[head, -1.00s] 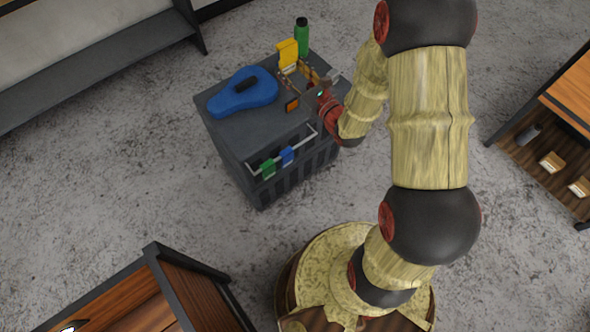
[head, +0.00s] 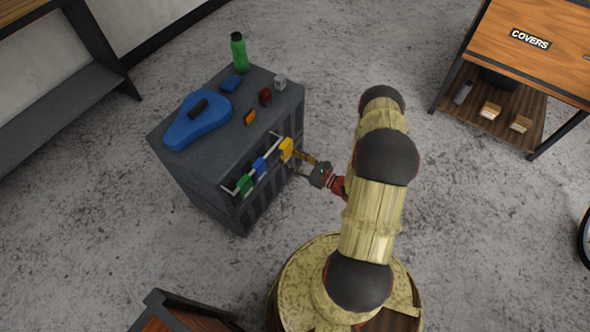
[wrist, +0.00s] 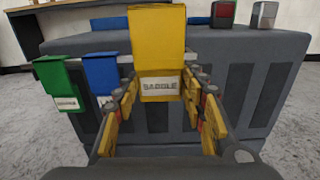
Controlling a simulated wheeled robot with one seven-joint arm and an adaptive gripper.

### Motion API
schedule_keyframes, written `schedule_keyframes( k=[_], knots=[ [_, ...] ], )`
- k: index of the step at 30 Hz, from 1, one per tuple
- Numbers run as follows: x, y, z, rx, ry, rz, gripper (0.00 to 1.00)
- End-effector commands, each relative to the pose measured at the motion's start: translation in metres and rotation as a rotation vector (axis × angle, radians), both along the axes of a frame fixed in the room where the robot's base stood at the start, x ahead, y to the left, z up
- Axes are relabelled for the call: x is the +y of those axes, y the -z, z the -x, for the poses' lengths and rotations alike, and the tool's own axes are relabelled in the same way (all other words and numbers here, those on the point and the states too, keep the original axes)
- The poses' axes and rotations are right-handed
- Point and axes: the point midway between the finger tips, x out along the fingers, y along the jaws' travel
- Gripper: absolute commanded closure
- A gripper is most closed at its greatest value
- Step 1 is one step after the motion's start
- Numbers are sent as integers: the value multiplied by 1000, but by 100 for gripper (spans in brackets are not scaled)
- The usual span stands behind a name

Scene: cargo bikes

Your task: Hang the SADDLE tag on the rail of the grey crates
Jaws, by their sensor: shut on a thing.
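The yellow SADDLE tag (head: 287,150) is at the right part of the rail (head: 272,157) on the grey crates (head: 190,172). In the wrist view the SADDLE tag (wrist: 158,45) is upright, label facing me, between the fingers. My gripper (head: 301,158) is shut on it; its yellow fingers (wrist: 160,98) flank the tag's lower part in the wrist view. The tag hides the rail behind it, so I cannot tell whether its hook sits on the rail. A green tag (wrist: 62,85) and a blue tag (wrist: 101,76) hang to its left.
On the crate top are a blue case (head: 196,125), a green bottle (head: 239,52), a small blue thing (head: 231,82), an orange piece (head: 250,118), a dark red block (head: 265,97) and a grey block (head: 280,82). A COVERS table (head: 490,45) stands at the right. Floor between is clear.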

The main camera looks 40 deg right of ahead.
Motion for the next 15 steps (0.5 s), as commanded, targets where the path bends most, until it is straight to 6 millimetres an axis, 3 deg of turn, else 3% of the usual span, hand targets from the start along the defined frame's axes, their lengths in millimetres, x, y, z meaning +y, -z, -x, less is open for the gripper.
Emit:
schedule_keyframes(
  k=[1,6,15],
  knots=[
    [-3,15,10,3,4,-4,81],
    [-5,35,27,1,0,-3,81],
    [-1,37,20,1,-3,-1,81]
  ],
)
